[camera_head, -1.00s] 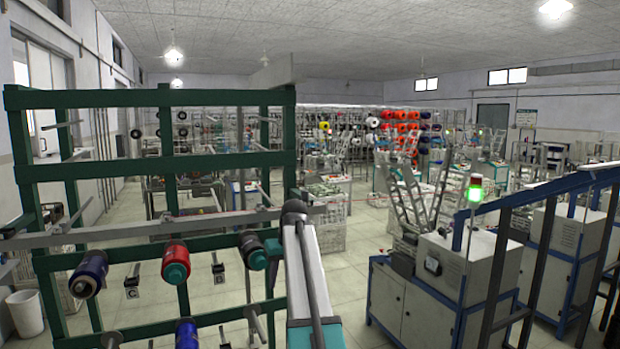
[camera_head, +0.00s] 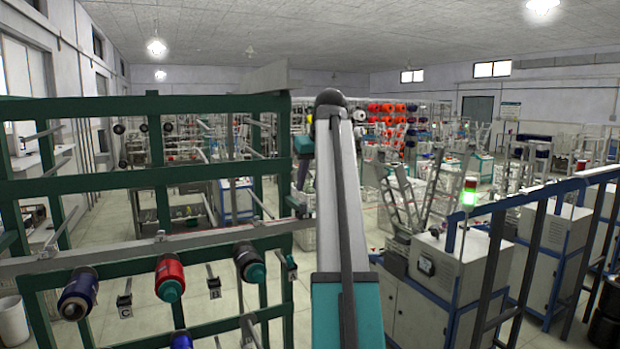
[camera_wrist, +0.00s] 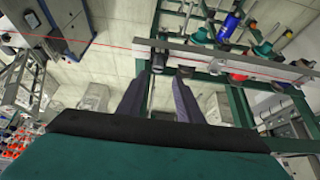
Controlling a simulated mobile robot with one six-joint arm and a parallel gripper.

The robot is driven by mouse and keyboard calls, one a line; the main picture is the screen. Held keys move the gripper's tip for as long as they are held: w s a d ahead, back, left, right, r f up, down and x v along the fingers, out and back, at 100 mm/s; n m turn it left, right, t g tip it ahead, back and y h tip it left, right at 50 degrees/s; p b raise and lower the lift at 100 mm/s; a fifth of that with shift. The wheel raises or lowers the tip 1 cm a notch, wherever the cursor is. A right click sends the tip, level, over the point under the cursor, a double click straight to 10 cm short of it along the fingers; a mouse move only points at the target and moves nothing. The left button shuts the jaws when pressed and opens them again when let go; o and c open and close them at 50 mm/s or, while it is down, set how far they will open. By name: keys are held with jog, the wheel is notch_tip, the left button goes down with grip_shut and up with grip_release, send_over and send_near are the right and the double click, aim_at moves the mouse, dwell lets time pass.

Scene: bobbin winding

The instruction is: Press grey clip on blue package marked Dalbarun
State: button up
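A green rack holds several yarn packages on its lower rail. In the head view a blue package (camera_head: 77,293) hangs at the lower left, and another blue one (camera_head: 181,340) is cut off at the bottom edge. Blue packages also show in the wrist view (camera_wrist: 228,27). No name can be read on any package, so I cannot tell which is Dalbarun. I cannot make out a grey clip on one. My gripper (camera_wrist: 160,78) shows in the wrist view with its two fingers apart and nothing between them. It is apart from the packages.
The green rack (camera_head: 155,104) fills the left. A red package (camera_head: 169,277) and a black-and-teal one (camera_head: 249,262) hang beside the blue one. Small lettered tags sit on rods. A grey machine cabinet (camera_head: 420,310) stands at right. Floor shows between.

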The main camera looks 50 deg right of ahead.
aim_at(304, 203)
jog(key=shift+s+d, duration=0.1)
dwell(0.3)
jog(key=shift+b+x, duration=0.55)
jog(key=shift+x, duration=3.95)
jog(key=shift+c, duration=0.2)
grip_shut()
jog(key=shift+s+d+r+p, duration=0.15)
jog(key=shift+r+p, duration=0.4)
jog(key=shift+r, duration=1.7)
jog(key=shift+s, duration=0.1)
